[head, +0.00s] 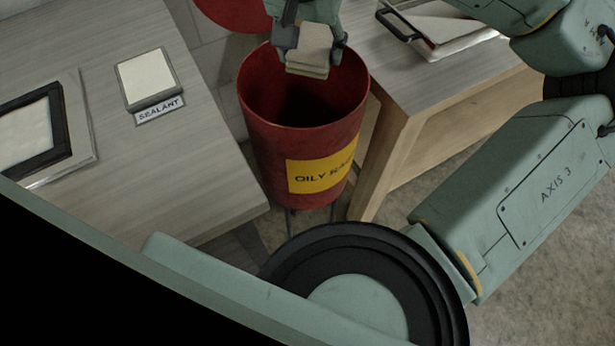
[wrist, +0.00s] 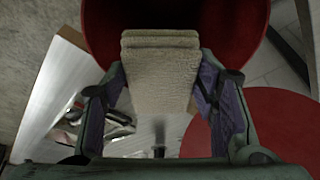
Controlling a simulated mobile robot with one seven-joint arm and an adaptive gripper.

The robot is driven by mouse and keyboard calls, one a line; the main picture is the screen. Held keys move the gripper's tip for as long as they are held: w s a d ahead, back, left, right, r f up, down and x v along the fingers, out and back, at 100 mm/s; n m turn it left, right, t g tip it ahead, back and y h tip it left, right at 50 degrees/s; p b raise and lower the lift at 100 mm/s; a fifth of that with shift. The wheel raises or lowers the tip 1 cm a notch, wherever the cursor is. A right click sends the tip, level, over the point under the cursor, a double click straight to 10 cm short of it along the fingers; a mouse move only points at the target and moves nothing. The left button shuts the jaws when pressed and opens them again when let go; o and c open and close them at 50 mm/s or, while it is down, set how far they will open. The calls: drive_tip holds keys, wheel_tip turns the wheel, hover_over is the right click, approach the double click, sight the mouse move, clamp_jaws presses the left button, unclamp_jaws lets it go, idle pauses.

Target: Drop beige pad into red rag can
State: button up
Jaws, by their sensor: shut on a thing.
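The beige pad (head: 310,48) is a folded, fuzzy block held in my gripper (head: 311,40). In the wrist view the pad (wrist: 160,80) sits between both fingers of my gripper (wrist: 165,95), which are shut on it. The red rag can (head: 300,150) has a yellow label, partly readable as oily rags, and its mouth is open. In the head view the pad shows over the back part of the can's mouth. In the wrist view the red can (wrist: 255,25) shows behind and beyond the pad. How far the pad is above the rim I cannot tell.
A grey table (head: 70,110) at the left bears a white pad in a tray (head: 148,78) beside a SEALANT label (head: 160,110) and a dark frame (head: 35,130). A wooden bench (head: 440,85) stands right of the can. A round red lid (head: 232,12) shows behind the can.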

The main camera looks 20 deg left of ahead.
wheel_tip(320, 180, down, 5)
drive_tip(key=b, duration=0.3)
drive_tip(key=shift+b, duration=0.4)
drive_tip(key=o, duration=1.2)
drive_tip(key=shift+r, duration=0.1)
drive_tip(key=v, duration=1.2)
drive_tip(key=shift+w, duration=0.1)
